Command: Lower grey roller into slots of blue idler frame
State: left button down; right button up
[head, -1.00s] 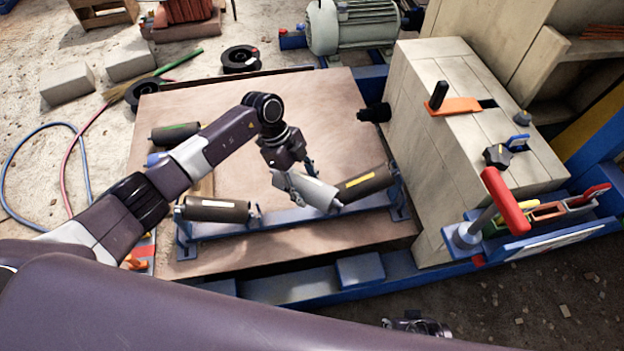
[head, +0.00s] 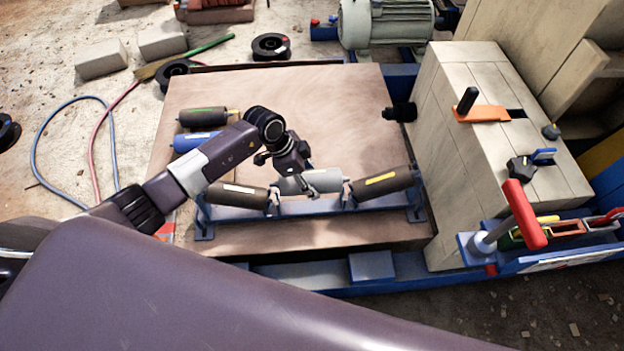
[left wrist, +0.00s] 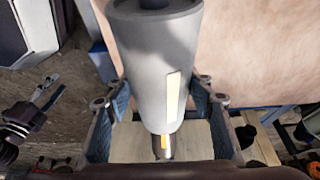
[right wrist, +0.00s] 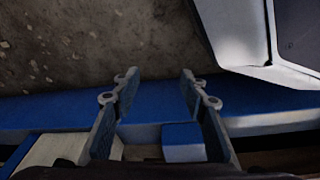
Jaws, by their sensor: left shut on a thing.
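The grey roller (head: 322,181) with a pale label is held by my left gripper (head: 296,181), over the middle of the blue idler frame (head: 303,208). It lies nearly level between a dark roller with a white label (head: 237,195) and one with a yellow label (head: 383,185). I cannot tell whether its ends sit in the slots. In the left wrist view the grey roller (left wrist: 155,60) fills the space between the fingers of my left gripper (left wrist: 160,100). My right gripper (right wrist: 157,88) is open and empty; it is not visible in the head view.
A wooden block structure (head: 450,130) stands right, with a red-handled clamp (head: 524,212). A blue beam (right wrist: 60,110) lies beneath my right gripper.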

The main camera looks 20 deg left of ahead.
pick_arm(q)
jog(key=shift+w+r, duration=0.1)
jog(key=shift+r, duration=0.05)
jog(key=shift+r+p, duration=0.1)
jog(key=shift+p, duration=0.45)
jog(key=shift+d+f+b, duration=0.1)
jog(key=shift+f+b, duration=0.2)
jog(key=shift+f, duration=0.05)
jog(key=shift+f+b, duration=0.65)
jog(key=shift+f, duration=0.6)
jog(key=shift+f+b, duration=0.5)
jog(key=shift+f, duration=0.9)
pick_arm(e)
jog(key=w+r, duration=0.3)
jog(key=r, duration=0.3)
jog(key=shift+w+a+r, duration=0.2)
jog(key=shift+w+r, duration=0.1)
jog(key=shift+w, duration=0.05)
jog(key=shift+r, duration=0.1)
